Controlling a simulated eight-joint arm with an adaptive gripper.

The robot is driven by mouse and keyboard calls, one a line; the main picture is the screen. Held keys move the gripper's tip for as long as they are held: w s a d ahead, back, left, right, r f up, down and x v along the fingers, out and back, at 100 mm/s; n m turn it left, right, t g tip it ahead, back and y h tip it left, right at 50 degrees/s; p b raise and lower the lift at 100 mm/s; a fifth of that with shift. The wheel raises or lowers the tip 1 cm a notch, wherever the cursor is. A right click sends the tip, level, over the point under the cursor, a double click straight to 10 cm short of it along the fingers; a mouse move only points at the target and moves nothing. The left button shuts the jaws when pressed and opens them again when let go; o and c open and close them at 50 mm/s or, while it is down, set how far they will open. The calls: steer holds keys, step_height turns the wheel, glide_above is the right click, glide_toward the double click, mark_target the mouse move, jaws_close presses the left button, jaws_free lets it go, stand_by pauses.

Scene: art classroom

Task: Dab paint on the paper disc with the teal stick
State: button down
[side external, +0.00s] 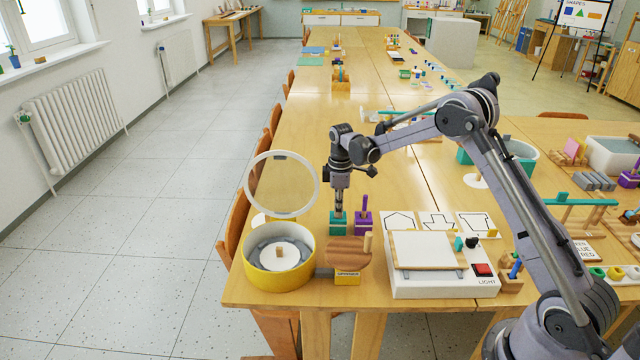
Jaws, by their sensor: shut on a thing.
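The paper disc (264,258) lies flat and white inside an open yellow round tub (280,281), with a small brown peg at its centre. The tub's clear round lid (282,185) stands raised behind it. My gripper (339,205) points straight down over a teal pot (338,225), to the right of the tub. It is shut on the teal stick, which is mostly hidden between the fingers and the pot. I cannot tell whether the stick's tip is in the pot or just above it.
A purple pot with a purple stick (364,214) stands close to the right of my gripper. A wooden palette-like board (348,251) is in front. A white light box (440,278) and shape cards (437,222) lie further right. The table edge is close to the tub.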

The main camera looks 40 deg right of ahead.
step_height(320, 180, up, 25)
steer(key=s+a, duration=0.2)
steer(key=a, duration=2.1)
steer(key=shift+w+a+f, duration=0.1)
steer(key=shift+w+f, duration=0.05)
steer(key=shift+f, duration=5.15)
steer(key=shift+w+f, duration=0.1)
steer(key=shift+f, duration=5.15)
steer(key=shift+f, duration=0.5)
steer(key=shift+r, duration=0.1)
step_height(320, 180, up, 10)
